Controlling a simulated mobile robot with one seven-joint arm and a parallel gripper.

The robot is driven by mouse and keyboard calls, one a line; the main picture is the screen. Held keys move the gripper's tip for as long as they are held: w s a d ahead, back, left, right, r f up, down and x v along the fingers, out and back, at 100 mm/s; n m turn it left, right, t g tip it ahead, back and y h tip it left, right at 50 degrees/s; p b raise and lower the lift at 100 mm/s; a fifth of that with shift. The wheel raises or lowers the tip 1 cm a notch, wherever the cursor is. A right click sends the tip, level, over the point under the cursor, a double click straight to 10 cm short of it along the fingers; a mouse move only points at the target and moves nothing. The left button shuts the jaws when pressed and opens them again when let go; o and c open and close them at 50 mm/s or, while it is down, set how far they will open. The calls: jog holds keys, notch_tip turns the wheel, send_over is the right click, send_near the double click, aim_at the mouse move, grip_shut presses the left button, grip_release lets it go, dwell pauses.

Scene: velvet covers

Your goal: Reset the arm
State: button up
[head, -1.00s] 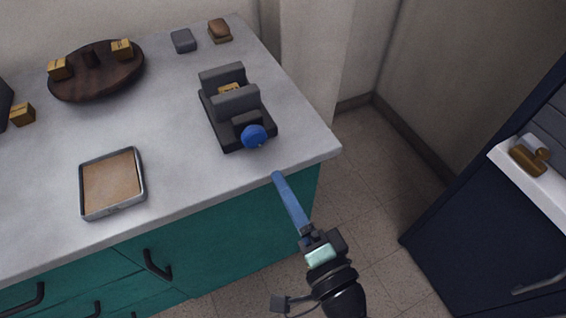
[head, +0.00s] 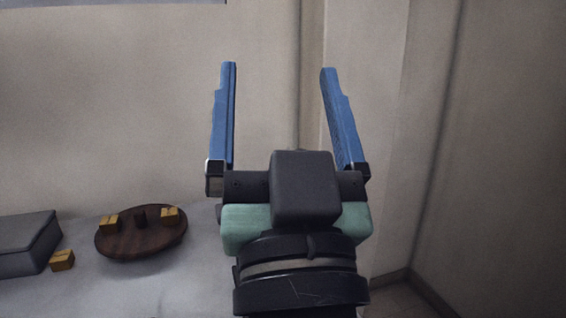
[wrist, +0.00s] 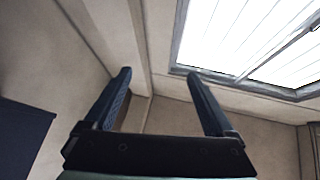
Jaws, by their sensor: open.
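My gripper (head: 280,75) is raised in front of the wall in the head view, its two blue fingers pointing up and spread wide apart. It is open, with nothing between the fingers. In the wrist view my gripper (wrist: 158,80) also shows both fingers apart and empty, with bare wall and a wall corner behind them.
A counter (head: 130,290) lies low at the left, holding a round dark wooden board (head: 140,243) with small yellow blocks, a loose yellow block (head: 62,260) and a grey box (head: 28,240). A bright window (wrist: 250,35) is at upper right in the wrist view.

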jog(key=s+r+t+h+p, duration=0.1)
jog(key=s+r+p, duration=0.1)
jog(key=r+p, duration=0.95)
jog(key=s+r+t+h+p, duration=0.1)
jog(key=s+r+p, duration=0.1)
jog(key=r+p, duration=1)
jog(key=w+d+f+n+g+y+b, duration=0.1)
jog(key=w+f+n+g+b, duration=0.15)
jog(key=f+b, duration=1.05)
jog(key=w+d+f+n+g+y+b, duration=0.2)
jog(key=f+b, duration=0.5)
jog(key=f, duration=1.2)
jog(key=s+d+f+n+g+y+b, duration=0.1)
jog(key=s+f+g+b, duration=0.15)
jog(key=f+b, duration=0.95)
jog(key=s+d+f+g+y+b, duration=0.1)
jog(key=s+f+g+b, duration=0.15)
jog(key=f, duration=1.85)
jog(key=shift+g, duration=0.25)
jog(key=x, duration=1.3)
jog(key=shift+w+a+r, duration=0.1)
jog(key=shift+w+a, duration=0.1)
jog(key=shift+a, duration=0.05)
